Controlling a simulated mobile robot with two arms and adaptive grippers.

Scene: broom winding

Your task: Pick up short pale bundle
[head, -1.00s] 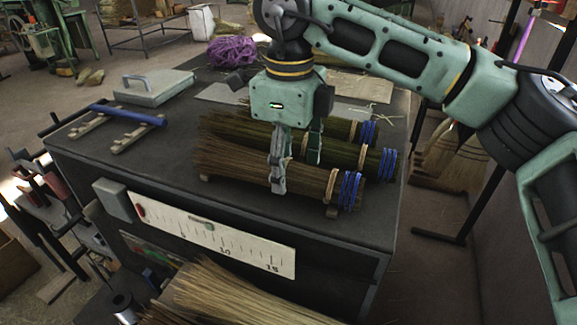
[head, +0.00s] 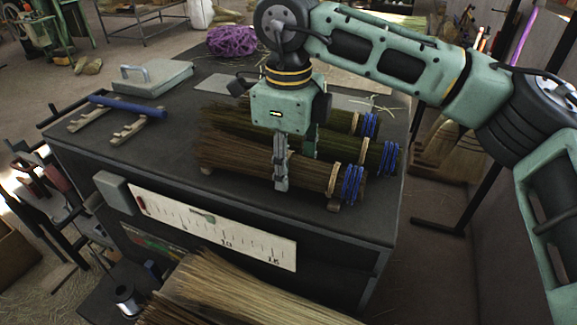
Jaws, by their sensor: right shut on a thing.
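Three bundles tied with blue bands lie side by side on the dark bench top. The front bundle (head: 235,160) is the palest, light brown, with a pale tie and blue bands at its right end. The middle bundle (head: 345,148) and the back bundle (head: 345,120) are darker and greener. My right gripper (head: 296,168) comes down from above and is shut on the front bundle, one finger on its near side, the other partly hidden behind it. The bundle lies level, at or very near its supports. My left gripper is not in view.
The bench top (head: 110,165) is clear to the left of the bundles. A blue bar on wooden rests (head: 128,111), a grey case (head: 155,78) and purple twine (head: 231,42) lie farther back. A ruler board (head: 215,230) fronts the bench; loose straw (head: 235,290) is below.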

